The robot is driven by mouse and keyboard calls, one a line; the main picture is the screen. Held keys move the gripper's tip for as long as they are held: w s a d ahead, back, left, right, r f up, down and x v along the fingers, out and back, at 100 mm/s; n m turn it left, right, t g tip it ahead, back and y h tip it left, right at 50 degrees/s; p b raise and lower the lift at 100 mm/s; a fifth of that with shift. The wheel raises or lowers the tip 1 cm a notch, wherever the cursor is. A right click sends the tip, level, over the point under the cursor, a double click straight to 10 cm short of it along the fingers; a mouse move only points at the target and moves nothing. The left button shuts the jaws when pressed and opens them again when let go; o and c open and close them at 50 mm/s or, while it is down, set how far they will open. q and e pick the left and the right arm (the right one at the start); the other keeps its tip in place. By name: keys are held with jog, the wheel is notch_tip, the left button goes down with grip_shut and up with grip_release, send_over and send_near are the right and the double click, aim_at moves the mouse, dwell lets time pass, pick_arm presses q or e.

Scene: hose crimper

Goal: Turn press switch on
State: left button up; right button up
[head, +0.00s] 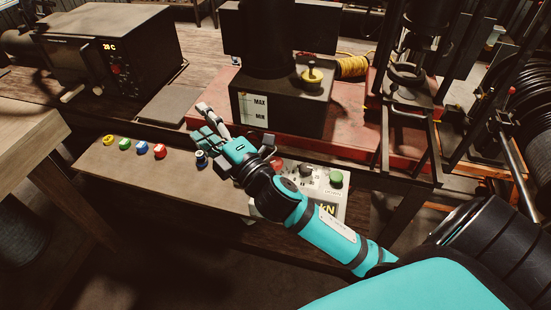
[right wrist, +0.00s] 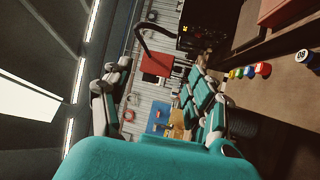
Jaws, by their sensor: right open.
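A light grey control panel (head: 321,186) sits on the bench front in the head view, partly hidden behind my right arm. It carries a black knob-like switch (head: 306,170), a green button (head: 336,179), a red button (head: 277,167) and a kN display (head: 327,209). The knob's setting is too small to tell. My right gripper (head: 206,122) is open and empty, above the bench to the left of the panel and apart from it. Its spread fingers also show in the right wrist view (right wrist: 157,95), with nothing between them. My left gripper is not in view.
Several coloured dies, including a red one (head: 159,150), stand in a row on the bench (head: 130,168). A dark tank marked MAX and MIN (head: 290,110) stands behind my gripper on a red base (head: 345,140). A black oven-like box (head: 110,55) is at upper left.

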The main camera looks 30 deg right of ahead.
jog(key=a+r+n+g+y, duration=0.3)
jog(key=a+r+n+y, duration=0.55)
jog(key=n+y, duration=0.55)
jog(key=n+g+h, duration=1.7)
jog(key=n+h, duration=0.1)
jog(key=n, duration=1.1)
send_over(276, 160)
notch_tip(276, 160, down, 11)
notch_tip(276, 160, down, 18)
jog(key=p, duration=0.5)
jog(key=shift+s+r, duration=0.1)
jog(key=shift+r, duration=0.15)
jog(key=shift+c, duration=0.3)
